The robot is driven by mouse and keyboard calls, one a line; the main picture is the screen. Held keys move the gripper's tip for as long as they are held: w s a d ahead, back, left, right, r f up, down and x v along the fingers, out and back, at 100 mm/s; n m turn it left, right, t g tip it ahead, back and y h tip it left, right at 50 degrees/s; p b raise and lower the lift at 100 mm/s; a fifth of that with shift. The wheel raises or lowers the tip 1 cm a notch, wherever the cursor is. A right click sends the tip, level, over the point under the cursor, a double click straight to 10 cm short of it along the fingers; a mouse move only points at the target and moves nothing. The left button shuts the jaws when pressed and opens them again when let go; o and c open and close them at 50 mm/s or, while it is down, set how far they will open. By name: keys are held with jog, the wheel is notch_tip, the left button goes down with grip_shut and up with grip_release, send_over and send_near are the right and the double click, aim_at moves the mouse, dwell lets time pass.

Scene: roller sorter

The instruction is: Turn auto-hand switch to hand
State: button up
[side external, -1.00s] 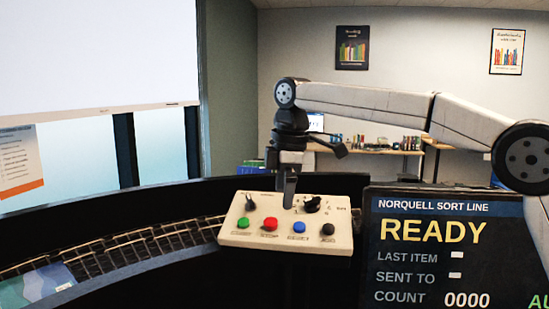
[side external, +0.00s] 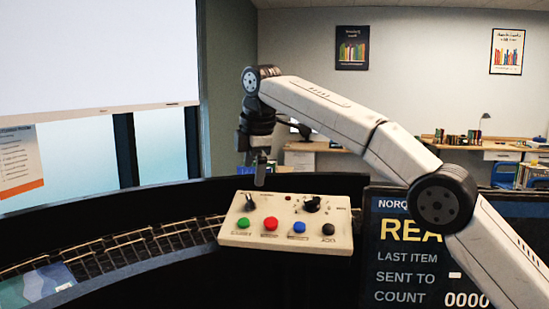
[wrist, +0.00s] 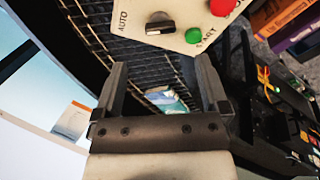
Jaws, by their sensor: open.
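The auto-hand switch (side external: 249,202) is a small black knob at the back left of the cream control box (side external: 285,244). In the wrist view the switch (wrist: 160,23) shows at the top, beside the printed word AUTO; no HAND label is readable there. Which position it points to is hard to tell. My gripper (side external: 260,173) is above and behind the box's back left edge, apart from the switch. In the wrist view my gripper (wrist: 162,68) has its two fingers spread, with nothing between them, and the switch lies beyond the fingertips.
The box also carries green (side external: 243,223), red (side external: 271,223), blue (side external: 299,227) and black (side external: 328,229) buttons, and a larger black selector knob (side external: 312,205). A display screen (side external: 400,272) stands to the right, partly behind my arm. A roller track (side external: 130,250) curves at the left.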

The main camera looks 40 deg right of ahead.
aim_at(251, 200)
jog(key=shift+f, duration=0.15)
jog(key=shift+x, duration=3.75)
grip_shut()
jog(key=shift+m, duration=0.4)
jog(key=m+t, duration=0.1)
jog(key=m, duration=0.4)
jog(key=m+h, duration=0.1)
jog(key=m, duration=0.5)
jog(key=shift+s+a+t, duration=0.1)
jog(key=shift+a+t, duration=0.05)
jog(key=shift+t, duration=0.15)
jog(key=shift+m, duration=0.3)
